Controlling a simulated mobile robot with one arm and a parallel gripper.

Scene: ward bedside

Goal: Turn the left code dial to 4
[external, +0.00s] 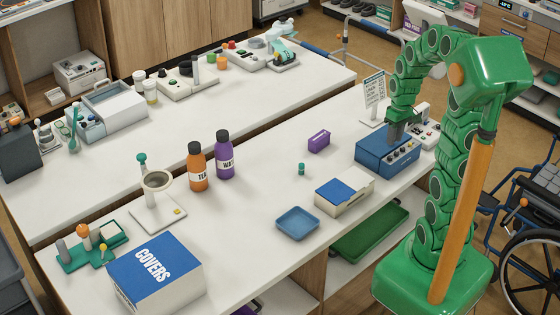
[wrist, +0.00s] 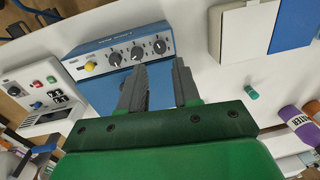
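A blue box (external: 375,148) with a row of round dials stands at the right end of the near table. In the wrist view, the blue box (wrist: 98,88) shows three dark dials with pale markings: one (wrist: 115,59), a middle one (wrist: 137,53) and one at the right (wrist: 160,47). A yellow knob (wrist: 90,65) sits at the row's left end. The dial readings are too small to read. My gripper (external: 399,137) points down over the box. In the wrist view its two fingers (wrist: 160,66) are apart with nothing between them, close to the dial row.
A white panel with coloured buttons (wrist: 40,90) stands beside the box. A white case with a blue top (external: 343,190), a small green cylinder (external: 301,169), a purple box (external: 319,141) and a sign (external: 374,90) are nearby.

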